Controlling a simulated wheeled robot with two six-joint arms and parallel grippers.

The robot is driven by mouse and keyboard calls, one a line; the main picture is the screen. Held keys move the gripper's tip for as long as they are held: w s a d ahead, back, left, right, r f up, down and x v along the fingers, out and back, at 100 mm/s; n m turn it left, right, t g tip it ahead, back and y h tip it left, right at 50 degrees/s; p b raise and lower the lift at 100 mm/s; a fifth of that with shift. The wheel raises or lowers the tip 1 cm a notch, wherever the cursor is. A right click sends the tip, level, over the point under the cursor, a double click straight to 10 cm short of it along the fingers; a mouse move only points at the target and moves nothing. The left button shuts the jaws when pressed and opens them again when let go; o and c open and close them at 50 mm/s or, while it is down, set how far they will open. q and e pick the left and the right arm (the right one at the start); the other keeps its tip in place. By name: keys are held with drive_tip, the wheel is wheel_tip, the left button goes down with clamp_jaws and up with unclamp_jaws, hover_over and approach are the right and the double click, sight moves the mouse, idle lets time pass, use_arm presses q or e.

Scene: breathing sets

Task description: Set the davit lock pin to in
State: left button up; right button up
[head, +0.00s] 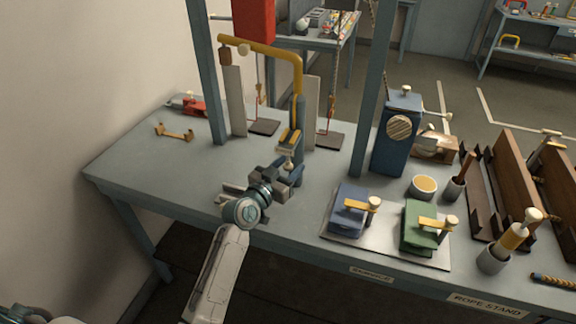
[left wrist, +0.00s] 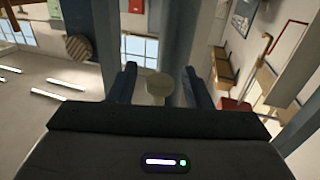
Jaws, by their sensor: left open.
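The davit has a yellow arm (head: 262,48) on a blue-grey post (head: 298,112) at the back of the bench. On the near side of the post is a yellow fitting with a pale round knob (head: 289,165), which looks like the lock pin. My left gripper (head: 288,172) is open just in front of this knob. In the left wrist view the pale knob (left wrist: 159,86) sits between the two dark blue fingers (left wrist: 160,86), with a gap on each side. The pin's shaft is hidden behind the knob, so how deep it sits cannot be told.
A blue block (head: 348,212) and a green block (head: 419,226) with yellow levers stand on a plate to the right. A blue winch box (head: 392,140) stands behind them. Blue uprights (head: 371,95) rise from the bench. The bench's left part (head: 130,165) is mostly clear.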

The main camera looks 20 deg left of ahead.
use_arm(q)
drive_tip(key=shift+c, duration=0.3)
clamp_jaws()
drive_tip(key=shift+r+p, duration=0.45)
drive_tip(key=shift+r, duration=0.7)
drive_tip(key=shift+o, duration=0.3)
unclamp_jaws()
drive_tip(key=shift+f, duration=0.1)
drive_tip(key=shift+s, duration=0.15)
drive_tip(key=b+v, duration=0.3)
drive_tip(key=v, duration=0.7)
drive_tip(key=shift+s+a, duration=0.15)
drive_tip(key=shift+s, duration=0.1)
